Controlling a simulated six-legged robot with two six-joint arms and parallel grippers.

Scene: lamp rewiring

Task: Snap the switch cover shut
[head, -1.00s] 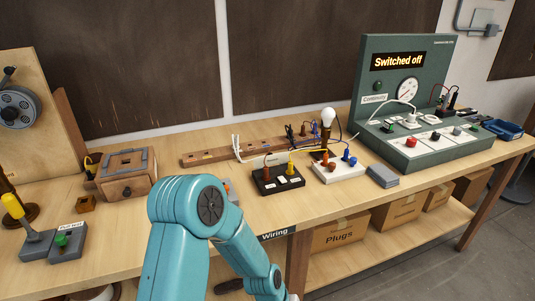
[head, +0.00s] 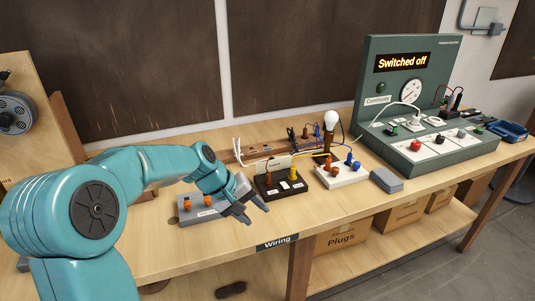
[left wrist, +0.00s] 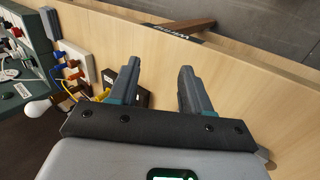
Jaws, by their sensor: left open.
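The black switch base (head: 281,186) stands on the bench with an orange and a yellow terminal. A pale cover plate (head: 278,164) stands raised along its back edge, apparently open. My left gripper (head: 256,211) is open and empty, in front and to the left of the base, pointing toward the bench's front edge. In the left wrist view, my two fingers (left wrist: 160,72) stand apart with bare bench beyond them. The black base (left wrist: 137,98) shows partly behind the left finger there; its cover is not clear. My right gripper is not in view.
The grey-green test panel (head: 460,150) reads "Switched off".

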